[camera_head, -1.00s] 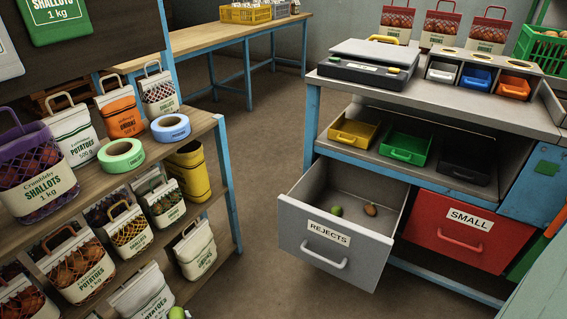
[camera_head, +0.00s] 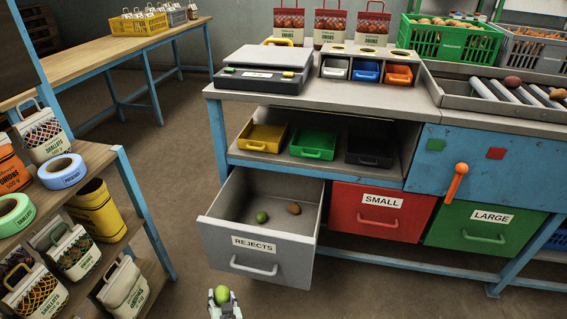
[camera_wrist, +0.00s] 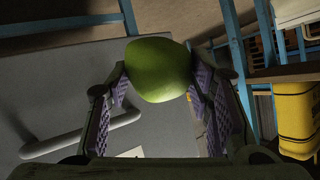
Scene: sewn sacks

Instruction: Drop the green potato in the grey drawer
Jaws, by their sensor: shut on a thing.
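My gripper (camera_head: 224,305) is at the bottom of the head view, in front of the grey drawer and below its rim. It is shut on a green potato (camera_head: 222,294); the wrist view shows the potato (camera_wrist: 158,70) between the two ridged finger pads. The grey drawer (camera_head: 252,245), labelled REJECTS, is pulled open. Inside it lie another green potato (camera_head: 262,217) and a brown potato (camera_head: 294,208), apart from each other. The drawer's front and handle (camera_wrist: 82,134) show in the wrist view.
A red drawer (camera_head: 380,212) labelled SMALL and a green drawer (camera_head: 484,227) labelled LARGE are shut, to the right. A shelf (camera_head: 95,165) with bagged goods stands at the left. A worktop (camera_head: 330,92) overhangs behind the open drawer.

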